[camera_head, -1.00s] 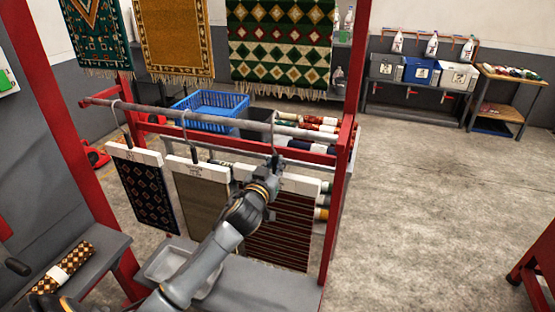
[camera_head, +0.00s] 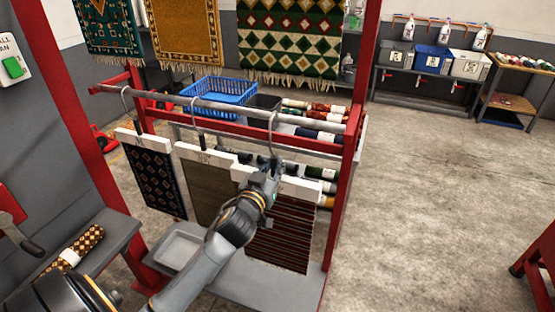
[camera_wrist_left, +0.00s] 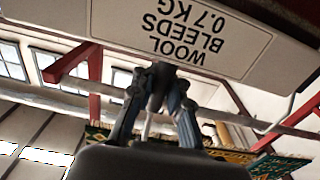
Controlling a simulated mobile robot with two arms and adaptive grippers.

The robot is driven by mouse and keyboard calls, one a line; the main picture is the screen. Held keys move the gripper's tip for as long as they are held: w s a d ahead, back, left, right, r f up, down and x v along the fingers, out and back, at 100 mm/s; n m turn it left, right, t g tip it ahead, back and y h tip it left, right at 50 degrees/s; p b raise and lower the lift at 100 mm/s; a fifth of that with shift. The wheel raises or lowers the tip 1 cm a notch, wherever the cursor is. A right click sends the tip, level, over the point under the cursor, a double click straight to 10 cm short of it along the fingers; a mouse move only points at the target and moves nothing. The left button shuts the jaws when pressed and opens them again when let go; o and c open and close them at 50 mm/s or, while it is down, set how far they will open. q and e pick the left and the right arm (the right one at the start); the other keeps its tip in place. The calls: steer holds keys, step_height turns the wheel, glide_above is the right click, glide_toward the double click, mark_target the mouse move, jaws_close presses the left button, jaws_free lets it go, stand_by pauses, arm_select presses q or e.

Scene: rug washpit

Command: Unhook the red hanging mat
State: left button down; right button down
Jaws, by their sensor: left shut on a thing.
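The dark red striped mat (camera_head: 283,238) hangs at the right of the rack from a white hanger bar (camera_head: 303,188) with a metal hook (camera_head: 273,132) reaching up to the rail (camera_head: 225,108). I cannot tell whether the hook still bears on the rail. My left gripper (camera_head: 268,182) is shut at the base of the hook, in front of the bar, and its arm covers the mat's left part. In the left wrist view the fingers (camera_wrist_left: 160,92) close around the thin hook stem, beside the white bar (camera_wrist_left: 200,38) labelled "WOOL BLEEDS 0.7 KG". My right gripper is not in view.
A brown mat (camera_head: 205,190) and a dark patterned mat (camera_head: 153,178) hang to the left on the same rail. A red post (camera_head: 352,170) stands close on the right. A grey tray (camera_head: 177,248) lies below; open floor (camera_head: 440,200) is at right.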

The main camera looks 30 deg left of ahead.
arm_select(q)
steer(key=shift+p+v, duration=0.3)
steer(key=shift+v, duration=3.25)
steer(key=shift+r, duration=0.15)
